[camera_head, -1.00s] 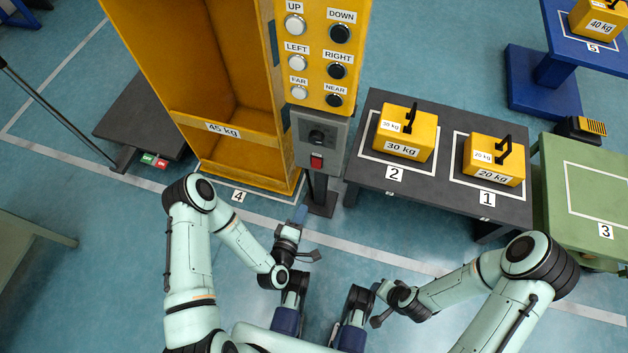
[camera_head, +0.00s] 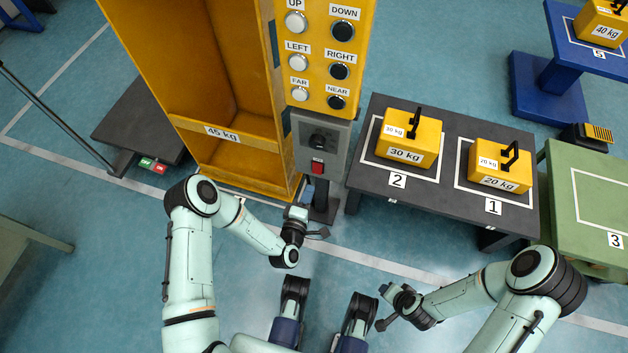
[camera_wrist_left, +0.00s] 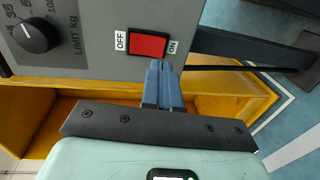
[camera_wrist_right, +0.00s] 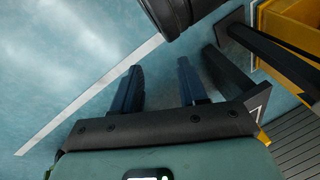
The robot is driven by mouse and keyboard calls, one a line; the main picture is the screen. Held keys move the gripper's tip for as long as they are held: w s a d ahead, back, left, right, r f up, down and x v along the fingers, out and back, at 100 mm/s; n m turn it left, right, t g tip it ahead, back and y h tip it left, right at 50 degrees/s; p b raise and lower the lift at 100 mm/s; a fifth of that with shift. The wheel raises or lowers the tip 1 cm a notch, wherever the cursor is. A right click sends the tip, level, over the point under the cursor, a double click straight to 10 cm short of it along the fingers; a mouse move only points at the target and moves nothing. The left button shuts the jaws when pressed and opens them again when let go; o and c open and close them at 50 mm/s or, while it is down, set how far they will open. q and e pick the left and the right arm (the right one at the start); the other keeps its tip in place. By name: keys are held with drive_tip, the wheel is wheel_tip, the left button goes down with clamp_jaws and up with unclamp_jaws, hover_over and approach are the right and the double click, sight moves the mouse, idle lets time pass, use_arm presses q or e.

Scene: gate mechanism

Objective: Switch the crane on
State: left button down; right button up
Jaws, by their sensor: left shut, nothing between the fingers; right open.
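The red rocker switch (camera_head: 317,167) is on the grey box (camera_head: 336,140) below the yellow button panel. In the left wrist view the switch (camera_wrist_left: 148,44) lies between an OFF label on its left and an ON label on its right. My left gripper (camera_head: 308,190) is shut and empty, its fingertips (camera_wrist_left: 161,68) at the lower right edge of the switch, on the ON side. I cannot tell whether they touch it. My right gripper (camera_wrist_right: 160,68) is open and empty, low over the floor, well away from the switch.
A limit knob (camera_wrist_left: 36,35) is beside the switch. A dark table (camera_head: 450,200) with 30 kg and 20 kg blocks is at right. A small green and red button box (camera_head: 152,165) lies at left.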

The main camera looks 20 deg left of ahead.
sight(317, 173)
use_arm(q)
drive_tip(key=w, duration=0.3)
drive_tip(key=w+b, duration=0.1)
drive_tip(key=shift+w+d+f, duration=0.1)
drive_tip(key=shift+w+f, duration=0.1)
drive_tip(key=shift+f, duration=0.1)
drive_tip(key=shift+w, duration=0.55)
use_arm(e)
drive_tip(key=f, duration=0.1)
drive_tip(key=s+f, duration=0.2)
drive_tip(key=shift+s+d+g, duration=0.15)
drive_tip(key=shift+d+g, duration=0.15)
drive_tip(key=shift+g, duration=0.1)
use_arm(q)
drive_tip(key=shift+w+f+b, duration=0.2)
drive_tip(key=shift+b, duration=0.1)
use_arm(e)
drive_tip(key=shift+s+f, duration=0.15)
drive_tip(key=shift+s, duration=0.1)
